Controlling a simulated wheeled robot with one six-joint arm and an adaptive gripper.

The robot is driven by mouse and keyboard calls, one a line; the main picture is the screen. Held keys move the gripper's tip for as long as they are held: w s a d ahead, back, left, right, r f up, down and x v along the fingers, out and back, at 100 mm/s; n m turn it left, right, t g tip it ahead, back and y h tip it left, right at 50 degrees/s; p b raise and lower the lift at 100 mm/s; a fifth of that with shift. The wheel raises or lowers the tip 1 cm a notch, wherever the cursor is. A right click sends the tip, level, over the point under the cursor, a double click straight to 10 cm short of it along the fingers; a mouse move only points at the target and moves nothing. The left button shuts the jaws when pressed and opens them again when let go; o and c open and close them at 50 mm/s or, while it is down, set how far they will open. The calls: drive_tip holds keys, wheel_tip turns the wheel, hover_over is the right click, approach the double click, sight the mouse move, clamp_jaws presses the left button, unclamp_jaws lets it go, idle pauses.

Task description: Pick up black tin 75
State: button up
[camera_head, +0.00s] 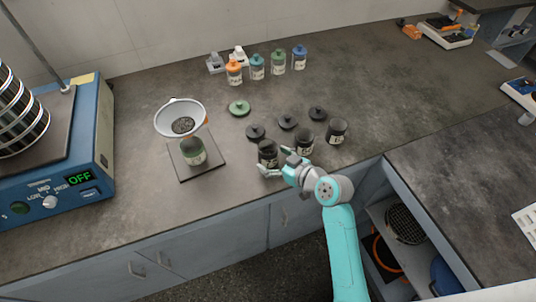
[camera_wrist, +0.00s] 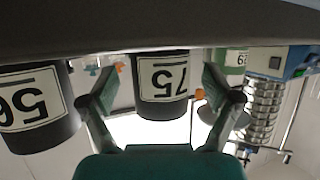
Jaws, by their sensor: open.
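Black tin 75 (camera_head: 267,153) stands upright and open on the grey bench, the leftmost of three black tins in the head view. In the wrist view, which is upside down, its white label reading 75 (camera_wrist: 164,76) faces me. My gripper (camera_head: 277,161) is open at the tin's front right side. In the wrist view my gripper (camera_wrist: 157,92) has one finger on each side of the tin, with gaps visible. Contact cannot be seen.
The third black tin (camera_head: 336,132) stands further right. Black lids (camera_head: 288,122) lie behind. The blue shaker (camera_head: 90,140) is left. Bottles (camera_head: 256,68) stand at the back.

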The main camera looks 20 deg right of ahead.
drive_tip(key=shift+x, duration=1.1)
drive_tip(key=c, duration=1.3)
drive_tip(key=shift+o, duration=0.2)
